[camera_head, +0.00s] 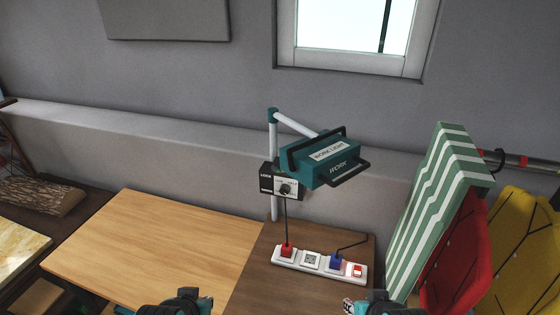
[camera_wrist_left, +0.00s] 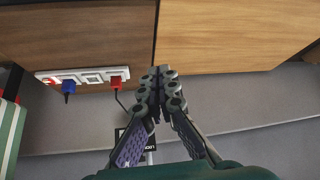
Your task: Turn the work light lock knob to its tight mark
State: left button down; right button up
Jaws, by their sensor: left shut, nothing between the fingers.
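The dark lock knob (camera_head: 285,189) sits on a black and white panel marked LOCK (camera_head: 268,187), fixed to the work light's upright pole (camera_head: 273,140). The teal work light (camera_head: 322,158) hangs to the right of the pole. My left gripper (camera_head: 188,298) is at the bottom edge of the head view, well apart from the knob. In the left wrist view its fingers (camera_wrist_left: 161,85) are shut together and empty, hiding part of the panel (camera_wrist_left: 149,171). The knob cannot be made out there. My right gripper (camera_head: 352,304) is at the bottom edge, its fingers mostly out of sight.
A white power strip (camera_head: 318,266) with red and blue plugs lies on the dark brown table part (camera_head: 255,285) below the light. The light wooden top (camera_head: 150,245) at left is clear. A green striped cushion (camera_head: 430,215) and red and yellow folded chairs stand at right.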

pick_arm(q)
jog(key=c, duration=1.7)
grip_release()
jog(key=shift+w+d+r, duration=0.1)
jog(key=shift+w, duration=0.05)
jog(key=o, duration=0.7)
jog(key=w+d+r+n+h, duration=0.1)
jog(key=w, duration=0.1)
jog(key=w+d+r+n+h, duration=0.1)
jog(key=w+d+n, duration=0.1)
jog(key=w+d+r+n+t+p, duration=0.1)
jog(key=w+d, duration=0.1)
jog(key=shift+w+r+n+h, duration=0.2)
jog(key=shift+w+n+h, duration=0.1)
jog(key=shift+h, duration=0.1)
jog(key=shift+o, duration=0.2)
jog(key=n+t+h+p, duration=0.3)
jog(key=n+t+h, duration=0.35)
jog(key=n, duration=1.85)
send_near(277, 165)
jog(key=x, duration=0.3)
jog(key=shift+t, duration=0.35)
jog(key=x, duration=0.3)
jog(key=b+x, duration=0.1)
jog(key=x, duration=0.3)
jog(key=shift+f, duration=0.25)
jog(key=c, duration=1.2)
